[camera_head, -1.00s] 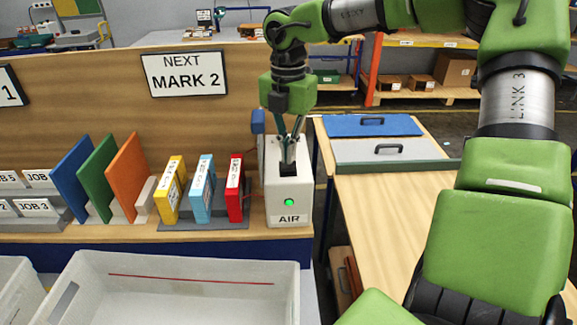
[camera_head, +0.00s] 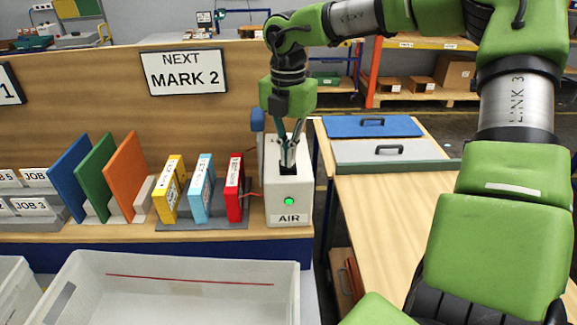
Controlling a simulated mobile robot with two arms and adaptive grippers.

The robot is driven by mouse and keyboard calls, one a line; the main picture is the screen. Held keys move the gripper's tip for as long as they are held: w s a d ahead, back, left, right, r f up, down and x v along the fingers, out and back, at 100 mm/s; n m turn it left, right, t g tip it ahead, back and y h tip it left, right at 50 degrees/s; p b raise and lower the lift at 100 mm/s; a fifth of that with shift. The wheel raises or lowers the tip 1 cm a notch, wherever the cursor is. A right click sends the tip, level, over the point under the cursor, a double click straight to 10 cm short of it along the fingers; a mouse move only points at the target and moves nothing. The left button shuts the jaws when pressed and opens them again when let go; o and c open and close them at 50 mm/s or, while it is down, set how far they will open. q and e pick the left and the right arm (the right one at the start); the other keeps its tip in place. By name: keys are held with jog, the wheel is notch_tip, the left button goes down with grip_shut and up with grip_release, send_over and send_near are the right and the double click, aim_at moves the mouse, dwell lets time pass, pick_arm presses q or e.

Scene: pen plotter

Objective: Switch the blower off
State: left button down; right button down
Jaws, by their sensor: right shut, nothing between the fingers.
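The blower's switch box (camera_head: 290,205) is a pale box labelled AIR, standing at the right end of the wooden shelf. A green light glows on its front. A dark slot or switch (camera_head: 287,169) shows at the top front of the box, partly hidden by my fingers. My right gripper (camera_head: 288,160) reaches down from above, shut and empty, with its fingertips at the top of the box by the dark part. I cannot tell whether they touch it. My left gripper is not in view.
Yellow, blue and red binders (camera_head: 234,187) stand just left of the box. Blue, green and orange panels (camera_head: 127,175) stand further left. A white bin (camera_head: 175,290) is in front. A wooden table (camera_head: 390,215) with blue and grey lids lies to the right.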

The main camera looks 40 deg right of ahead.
jog(key=shift+f+b, duration=0.4)
jog(key=shift+f, duration=0.1)
jog(key=shift+r, duration=0.2)
jog(key=shift+r+p, duration=1.9)
jog(key=shift+r, duration=1.45)
